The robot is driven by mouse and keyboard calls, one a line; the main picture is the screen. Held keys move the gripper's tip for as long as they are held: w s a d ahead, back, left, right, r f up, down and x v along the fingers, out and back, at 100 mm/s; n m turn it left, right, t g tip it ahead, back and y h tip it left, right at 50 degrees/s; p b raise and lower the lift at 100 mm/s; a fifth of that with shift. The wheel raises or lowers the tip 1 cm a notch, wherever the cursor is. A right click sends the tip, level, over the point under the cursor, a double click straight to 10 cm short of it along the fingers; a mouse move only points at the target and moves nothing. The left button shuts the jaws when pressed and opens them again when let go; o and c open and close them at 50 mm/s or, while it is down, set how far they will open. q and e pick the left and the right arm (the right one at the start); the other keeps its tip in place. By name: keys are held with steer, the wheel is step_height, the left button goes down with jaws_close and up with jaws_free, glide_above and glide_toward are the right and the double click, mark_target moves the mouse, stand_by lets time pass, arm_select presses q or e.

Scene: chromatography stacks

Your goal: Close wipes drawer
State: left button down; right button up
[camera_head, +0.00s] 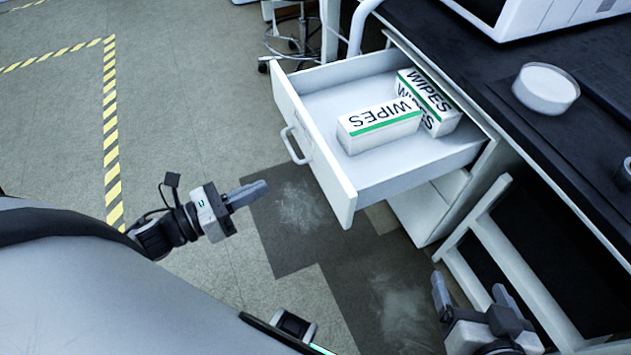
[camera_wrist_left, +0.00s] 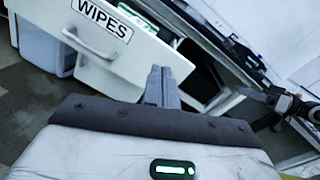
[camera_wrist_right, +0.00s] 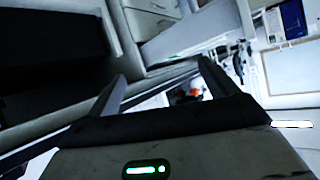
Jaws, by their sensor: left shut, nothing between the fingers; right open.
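The white wipes drawer (camera_head: 312,150) is pulled out from under the dark bench, with a bar handle (camera_head: 295,146) on its front. Inside lie wipes boxes, one in front (camera_head: 380,127) and others behind (camera_head: 432,98). My left gripper (camera_head: 266,186) is shut and empty, left of and apart from the drawer front. The left wrist view shows the drawer front (camera_wrist_left: 120,68) with its WIPES label and handle (camera_wrist_left: 88,44) beyond the shut fingers (camera_wrist_left: 162,84). My right gripper (camera_head: 470,288) is open and empty, low at the right beside the bench frame; its spread fingers also show in the right wrist view (camera_wrist_right: 162,80).
The black bench top (camera_head: 510,65) carries a round white dish (camera_head: 546,88) and a white instrument (camera_head: 540,15). White bench legs (camera_head: 525,265) stand near my right gripper. A stool (camera_head: 300,40) stands behind the drawer. The floor left of the drawer is clear.

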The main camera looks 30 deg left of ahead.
arm_select(q)
steer(key=s+f+m+g+h, duration=0.1)
steer(key=m+h, duration=0.1)
steer(key=m, duration=0.3)
glide_toward(331, 168)
steer(key=x, duration=0.7)
steer(key=shift+a, duration=0.1)
